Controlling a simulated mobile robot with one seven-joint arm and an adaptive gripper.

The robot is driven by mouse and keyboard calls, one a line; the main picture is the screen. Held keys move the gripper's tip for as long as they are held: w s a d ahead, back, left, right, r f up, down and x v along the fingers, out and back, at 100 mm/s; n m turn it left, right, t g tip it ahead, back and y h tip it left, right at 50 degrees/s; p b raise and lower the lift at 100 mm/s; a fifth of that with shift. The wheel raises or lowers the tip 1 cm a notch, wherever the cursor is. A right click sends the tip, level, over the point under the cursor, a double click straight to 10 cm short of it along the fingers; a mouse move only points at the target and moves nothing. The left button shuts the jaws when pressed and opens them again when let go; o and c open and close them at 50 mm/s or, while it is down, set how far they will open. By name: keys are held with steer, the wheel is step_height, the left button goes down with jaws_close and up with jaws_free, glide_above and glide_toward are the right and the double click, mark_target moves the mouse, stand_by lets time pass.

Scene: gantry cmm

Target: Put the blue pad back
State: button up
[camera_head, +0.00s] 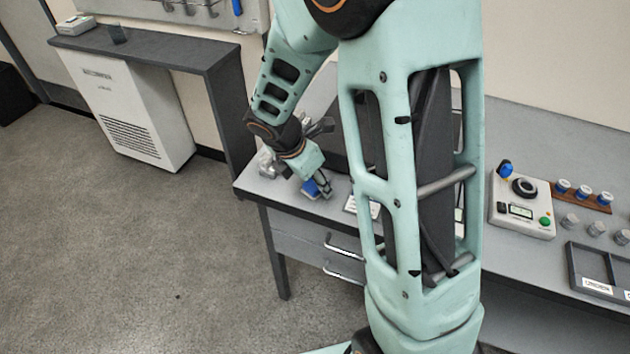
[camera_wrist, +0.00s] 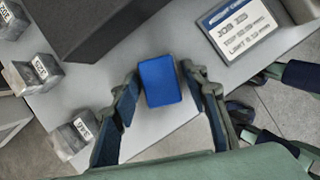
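The blue pad (camera_wrist: 160,81) is a small blue block in the wrist view, between the two fingers of my gripper (camera_wrist: 160,72). The fingertips lie close beside its left and right sides. Whether the pad rests on the bench or is lifted is unclear.
The bench (camera_head: 282,196) has a dark block (camera_wrist: 95,25) and a labelled job card (camera_wrist: 242,27) on it. Several labelled metal blocks (camera_wrist: 70,138) stand at left in the wrist view. A control box (camera_head: 522,208) and a grey tray (camera_head: 572,268) are farther right.

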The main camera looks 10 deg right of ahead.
steer(key=shift+o, duration=0.5)
steer(key=shift+r, duration=0.1)
steer(key=shift+r, duration=0.3)
steer(key=p+v, duration=0.2)
steer(key=v, duration=0.9)
steer(key=shift+r, duration=0.3)
steer(key=shift+s+a, duration=0.1)
